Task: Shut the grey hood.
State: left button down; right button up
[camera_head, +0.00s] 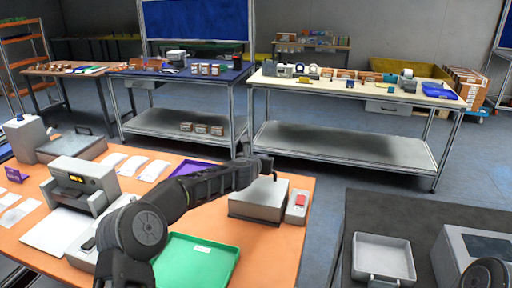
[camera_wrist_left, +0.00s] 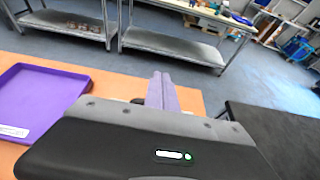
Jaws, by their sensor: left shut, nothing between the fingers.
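A grey box-shaped hood (camera_head: 258,199) stands on the orange table, right of the green tray. Its top looks flat and level, but I cannot tell whether it is fully shut. My left arm reaches across the table from the lower left. My left gripper (camera_head: 270,166) is just over the hood's top, near its back edge; I cannot tell whether it touches. In the left wrist view the fingers (camera_wrist_left: 162,90) are together with nothing between them, and the hood is hidden behind the gripper body. My right gripper is not in view.
A small device with a red part (camera_head: 298,205) sits right beside the hood. A green tray (camera_head: 197,262) lies in front and a purple tray (camera_head: 192,168) behind my arm. A grey machine (camera_head: 83,184) stands at left. A dark table with a grey tray (camera_head: 383,257) is at right.

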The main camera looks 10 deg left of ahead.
pick_arm(q)
notch_tip(320, 180, up, 11)
jog(key=s+p, duration=0.2)
jog(key=p, duration=0.1)
jog(key=shift+a+r+p, duration=0.15)
jog(key=shift+p, duration=0.25)
jog(key=shift+s, duration=0.15)
